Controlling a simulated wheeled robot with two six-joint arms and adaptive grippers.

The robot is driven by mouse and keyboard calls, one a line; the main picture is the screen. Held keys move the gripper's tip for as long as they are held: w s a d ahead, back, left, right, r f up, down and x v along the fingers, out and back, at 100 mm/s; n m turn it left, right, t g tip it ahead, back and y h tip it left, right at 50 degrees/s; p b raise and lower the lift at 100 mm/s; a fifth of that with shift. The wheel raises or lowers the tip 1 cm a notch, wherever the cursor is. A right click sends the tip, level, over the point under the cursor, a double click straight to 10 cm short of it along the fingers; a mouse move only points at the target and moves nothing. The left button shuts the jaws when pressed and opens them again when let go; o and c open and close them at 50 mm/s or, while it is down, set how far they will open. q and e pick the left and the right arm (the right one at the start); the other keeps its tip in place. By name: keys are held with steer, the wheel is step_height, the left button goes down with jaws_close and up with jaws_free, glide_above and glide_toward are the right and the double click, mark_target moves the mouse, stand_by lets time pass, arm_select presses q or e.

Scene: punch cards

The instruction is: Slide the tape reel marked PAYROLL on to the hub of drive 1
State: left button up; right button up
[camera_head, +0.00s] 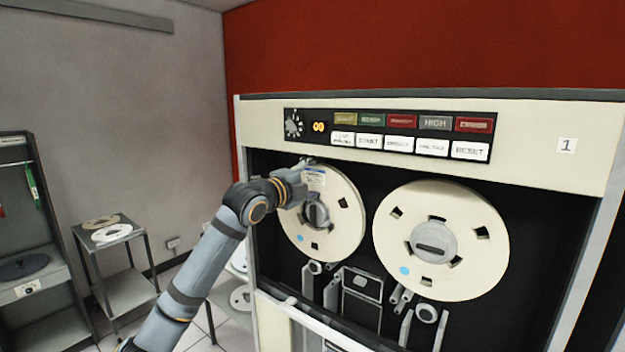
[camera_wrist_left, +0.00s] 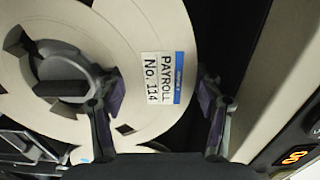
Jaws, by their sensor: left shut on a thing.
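The PAYROLL reel (camera_head: 338,238), cream with a white and blue label, stands upright at the left hub position of the drive marked 1 (camera_head: 567,145). Its label reads "PAYROLL No. 114" in the left wrist view (camera_wrist_left: 160,78). The dark grey hub (camera_head: 316,213) shows in the reel's centre opening, also in the left wrist view (camera_wrist_left: 65,72). I cannot tell how deep the reel sits on it. My left gripper (camera_head: 305,176) is shut on the reel near its upper left rim, with its fingers on either side of the label in the wrist view (camera_wrist_left: 160,88). My right gripper is not in view.
A second cream reel (camera_head: 390,238) stands on the right hub (camera_head: 435,243). A button panel (camera_head: 405,135) runs above both reels. Guides and rollers (camera_head: 360,285) lie below. A small table (camera_head: 125,285) with reels on its top stands at the left.

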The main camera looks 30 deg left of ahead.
arm_select(q)
steer(key=shift+w+r, duration=0.15)
steer(key=shift+w, duration=0.8)
steer(key=o, duration=1.8)
steer(key=shift+d, duration=0.1)
steer(key=shift+c, duration=0.2)
steer(key=shift+c, duration=1.3)
steer(key=shift+s, duration=0.1)
